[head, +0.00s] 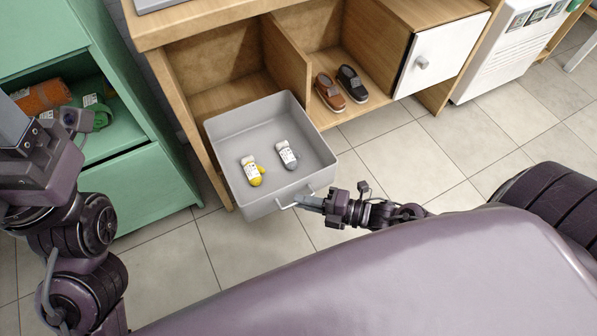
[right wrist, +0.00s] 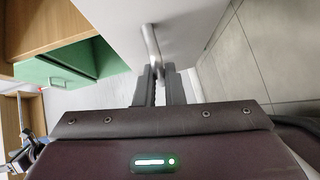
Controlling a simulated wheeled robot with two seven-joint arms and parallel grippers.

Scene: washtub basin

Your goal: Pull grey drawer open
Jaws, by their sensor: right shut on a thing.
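The grey drawer (head: 228,160) sticks far out of the left compartment of a wooden cabinet in the head view. A yellow-and-white item (head: 251,171) and a grey-and-white item (head: 286,155) lie inside it. Its handle (head: 298,203) is on the front face. My right gripper (head: 308,202) is shut on the handle, and the right wrist view shows the handle (right wrist: 150,45) between the fingers (right wrist: 152,75). My left arm is at the left edge of the head view; its fingertips are not visible.
The wooden cabinet (head: 190,22) also holds brown and black shoes (head: 330,92) in an open compartment and has a white door (head: 440,55) at right. A green cabinet (head: 150,185) with items on its shelf stands at left. Tiled floor (head: 400,150) is clear around the drawer.

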